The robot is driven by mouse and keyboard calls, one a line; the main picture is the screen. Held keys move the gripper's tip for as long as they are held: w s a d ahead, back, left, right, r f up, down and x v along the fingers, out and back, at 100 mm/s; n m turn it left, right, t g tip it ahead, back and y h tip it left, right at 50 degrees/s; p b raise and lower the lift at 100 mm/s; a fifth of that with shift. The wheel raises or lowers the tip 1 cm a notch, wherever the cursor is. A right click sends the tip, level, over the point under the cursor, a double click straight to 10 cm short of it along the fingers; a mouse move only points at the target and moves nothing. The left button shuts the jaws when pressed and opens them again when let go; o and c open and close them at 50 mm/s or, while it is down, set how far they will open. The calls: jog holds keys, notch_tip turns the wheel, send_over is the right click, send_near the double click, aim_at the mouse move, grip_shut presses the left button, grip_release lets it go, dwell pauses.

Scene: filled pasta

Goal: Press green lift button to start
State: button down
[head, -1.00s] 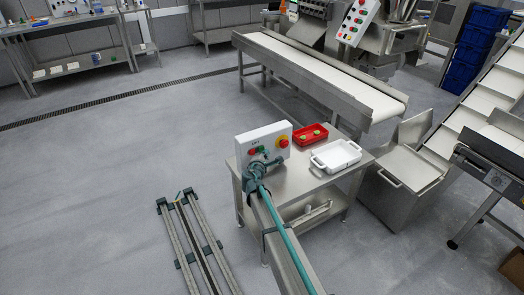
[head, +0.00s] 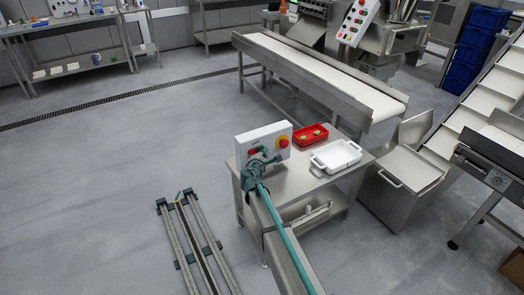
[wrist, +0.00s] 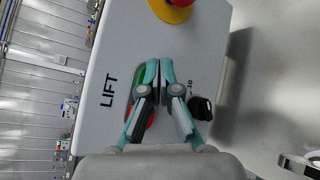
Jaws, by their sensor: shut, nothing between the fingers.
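A white control box (head: 262,137) marked LIFT stands on the steel table. In the wrist view its face (wrist: 105,60) fills the middle. The green button (wrist: 137,76) shows just left of my fingertips, partly hidden by the left finger. A red button (wrist: 150,117) is partly covered behind the fingers. A black knob (wrist: 201,107) is to the right, and a red stop button on a yellow base (wrist: 172,8) is at the top. My gripper (wrist: 160,66) is shut and empty, its fingertips over the box face. It also shows in front of the box in the head view (head: 265,160). Contact cannot be told.
A red tray (head: 311,141) with green pieces and a white tray (head: 318,161) stand right of the box on the steel table (head: 292,183). A conveyor (head: 320,75) runs behind. Rails (head: 187,245) lie on the floor at left. The floor further left is clear.

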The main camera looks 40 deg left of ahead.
jog(key=shift+w+a, duration=0.1)
jog(key=shift+a, duration=0.15)
jog(key=shift+d, duration=0.1)
dwell(0.4)
jog(key=shift+s+d+b, duration=0.3)
jog(key=shift+d+b, duration=0.2)
jog(key=shift+d, duration=0.2)
jog(key=d, duration=0.1)
jog(key=s+d+b, duration=0.1)
jog(key=d, duration=0.2)
jog(key=shift+s+d, duration=0.3)
jog(key=shift+d, duration=0.1)
dwell(0.6)
